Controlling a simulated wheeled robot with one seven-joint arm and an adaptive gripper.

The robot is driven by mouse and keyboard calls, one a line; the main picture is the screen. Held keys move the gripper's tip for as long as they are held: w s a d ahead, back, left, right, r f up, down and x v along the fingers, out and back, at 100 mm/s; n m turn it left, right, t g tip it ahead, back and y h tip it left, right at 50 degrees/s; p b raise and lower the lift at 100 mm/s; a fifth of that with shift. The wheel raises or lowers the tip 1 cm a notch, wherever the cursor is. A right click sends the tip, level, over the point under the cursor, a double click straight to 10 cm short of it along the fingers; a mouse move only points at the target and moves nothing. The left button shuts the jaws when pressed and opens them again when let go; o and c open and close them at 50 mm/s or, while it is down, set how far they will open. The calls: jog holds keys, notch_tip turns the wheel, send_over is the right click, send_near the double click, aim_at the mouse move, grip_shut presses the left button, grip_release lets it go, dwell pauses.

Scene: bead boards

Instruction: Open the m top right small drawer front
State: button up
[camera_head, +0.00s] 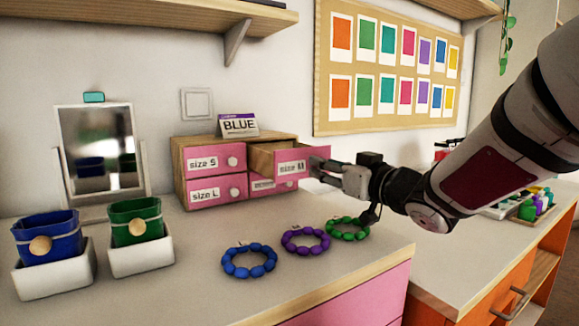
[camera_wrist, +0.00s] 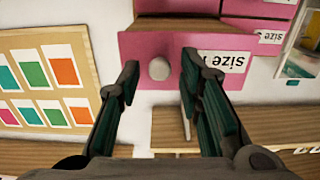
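The size M drawer front (camera_head: 291,162), pink with a white label, is at the top right of a small wooden drawer unit (camera_head: 180,170). The drawer stands partly pulled out, its wooden side and open top showing. In the wrist view the drawer front (camera_wrist: 205,72) appears upside down with its round pale knob (camera_wrist: 158,69). My gripper (camera_head: 322,171) is at the right end of this front. In the wrist view my gripper's fingers (camera_wrist: 160,68) are apart, one on each side of the knob, with gaps between. The knob is hidden by the gripper in the head view.
The size S (camera_head: 204,163) and size L (camera_head: 207,193) drawers look shut. A BLUE sign (camera_head: 239,125) stands on the unit. Blue (camera_head: 248,271), purple (camera_head: 305,249) and green (camera_head: 347,236) bead rings lie on the counter in front. Blue (camera_head: 47,238) and green (camera_head: 135,222) bags stand left.

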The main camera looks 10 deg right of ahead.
jog(key=v, duration=1.2)
dwell(0.3)
